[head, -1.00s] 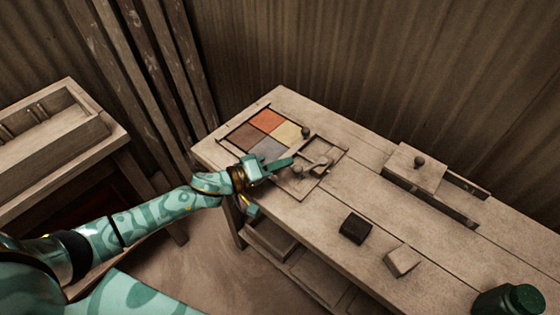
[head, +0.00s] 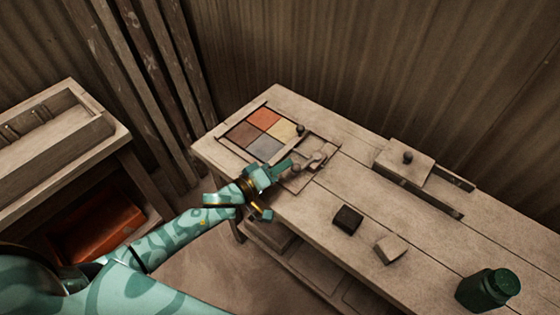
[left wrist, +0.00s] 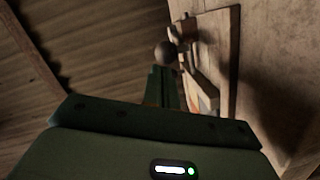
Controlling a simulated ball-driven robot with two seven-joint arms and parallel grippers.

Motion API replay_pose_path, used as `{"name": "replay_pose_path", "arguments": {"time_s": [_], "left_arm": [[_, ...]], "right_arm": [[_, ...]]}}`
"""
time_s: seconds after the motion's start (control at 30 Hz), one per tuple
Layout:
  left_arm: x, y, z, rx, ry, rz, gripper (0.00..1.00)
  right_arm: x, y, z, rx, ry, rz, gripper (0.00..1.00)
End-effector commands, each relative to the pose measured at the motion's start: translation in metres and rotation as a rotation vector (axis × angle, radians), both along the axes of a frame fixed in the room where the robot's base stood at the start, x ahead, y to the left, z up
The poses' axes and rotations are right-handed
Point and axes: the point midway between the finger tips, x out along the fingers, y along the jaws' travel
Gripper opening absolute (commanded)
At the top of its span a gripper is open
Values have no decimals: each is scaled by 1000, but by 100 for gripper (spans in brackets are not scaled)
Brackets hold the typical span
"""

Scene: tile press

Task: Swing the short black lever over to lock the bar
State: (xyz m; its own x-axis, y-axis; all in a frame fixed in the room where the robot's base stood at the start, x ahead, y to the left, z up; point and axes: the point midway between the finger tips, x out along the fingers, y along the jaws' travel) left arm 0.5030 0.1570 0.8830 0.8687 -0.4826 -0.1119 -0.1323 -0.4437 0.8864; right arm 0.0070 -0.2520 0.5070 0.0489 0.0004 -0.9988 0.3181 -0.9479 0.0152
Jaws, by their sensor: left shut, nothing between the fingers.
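The tile press is a wooden frame with four tiles, orange, yellow, brown and grey (head: 265,149), at the left end of the workbench (head: 330,209). A dark round knob (head: 300,129) stands at the tiles' right corner. Small parts (head: 317,158) sit in the frame's right section; I cannot tell for sure which is the short black lever or the bar. My left gripper (head: 288,164) is shut and empty, beside the frame's near edge, its tips close to those parts. The left wrist view shows its fingers (left wrist: 164,88) below a round knob (left wrist: 165,54). My right gripper is not in view.
On the bench, a dark block (head: 348,220), a pale block (head: 390,249) and a green jar (head: 488,290) stand to the right. A knobbed wooden block (head: 405,163) sits by a rail at the back. A side table with a tray (head: 95,130) stands left.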

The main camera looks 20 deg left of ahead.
Motion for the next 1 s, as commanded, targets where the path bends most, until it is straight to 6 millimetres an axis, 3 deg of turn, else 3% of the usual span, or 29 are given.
{"name": "replay_pose_path", "arguments": {"time_s": [0.1,0.4,1.0], "left_arm": [[-5,-8,5,-4,2,57,0],[-16,-31,3,-2,1,51,0],[-23,-50,-1,-1,3,45,0]], "right_arm": [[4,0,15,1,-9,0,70],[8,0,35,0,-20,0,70],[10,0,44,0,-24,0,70]]}}
